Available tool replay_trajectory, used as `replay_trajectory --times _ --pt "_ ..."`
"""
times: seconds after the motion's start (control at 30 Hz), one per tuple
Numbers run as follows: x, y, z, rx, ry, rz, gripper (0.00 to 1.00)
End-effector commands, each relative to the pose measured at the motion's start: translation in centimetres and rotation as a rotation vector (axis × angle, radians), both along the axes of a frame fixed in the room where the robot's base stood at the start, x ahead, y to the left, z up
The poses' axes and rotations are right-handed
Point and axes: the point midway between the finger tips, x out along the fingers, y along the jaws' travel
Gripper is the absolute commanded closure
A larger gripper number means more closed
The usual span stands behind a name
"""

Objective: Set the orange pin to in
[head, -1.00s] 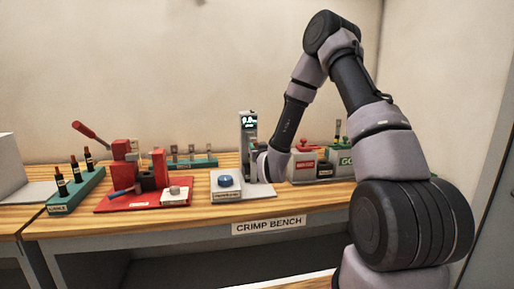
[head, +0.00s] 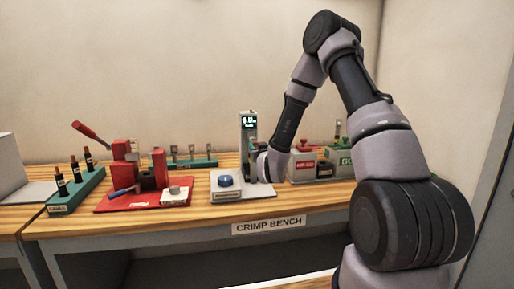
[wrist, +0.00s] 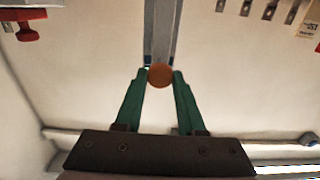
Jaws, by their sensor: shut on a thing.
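The orange pin (wrist: 160,76) shows as a round orange end in the wrist view, at the foot of a grey upright post (wrist: 161,32). My gripper (wrist: 161,72) has its two green fingertips closed on either side of it. In the head view my gripper is beside the grey tester (head: 249,140) with the small green-lit display, and the pin is hidden there. How deep the pin sits cannot be told.
A white block with a blue button (head: 225,181) stands just left of the tester. The red crimp press (head: 150,175) is further left. A red-topped bin (head: 303,164) and a green-fronted bin (head: 344,160) stand to the right, behind my arm.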

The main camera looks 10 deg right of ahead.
Motion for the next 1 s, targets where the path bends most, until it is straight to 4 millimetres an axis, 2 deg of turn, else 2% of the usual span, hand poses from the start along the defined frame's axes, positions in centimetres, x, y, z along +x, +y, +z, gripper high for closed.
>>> replay_trajectory --times 0.23,0.5,0.77,0.8,0.87,1.0 --pt "0.1 0.0 0.0 0.000 -0.001 -0.001 1.00" --pt "3.3 0.0 0.0 0.000 0.000 -0.001 1.00" --pt "3.4 -0.1 -0.1 0.000 0.001 -0.001 1.00" --pt "3.4 -0.1 -0.1 0.000 0.002 -0.001 0.54" --pt "3.4 -0.1 -0.1 0.000 0.001 -0.001 0.32" --pt "3.4 0.0 -0.1 0.000 0.001 -0.001 0.32"
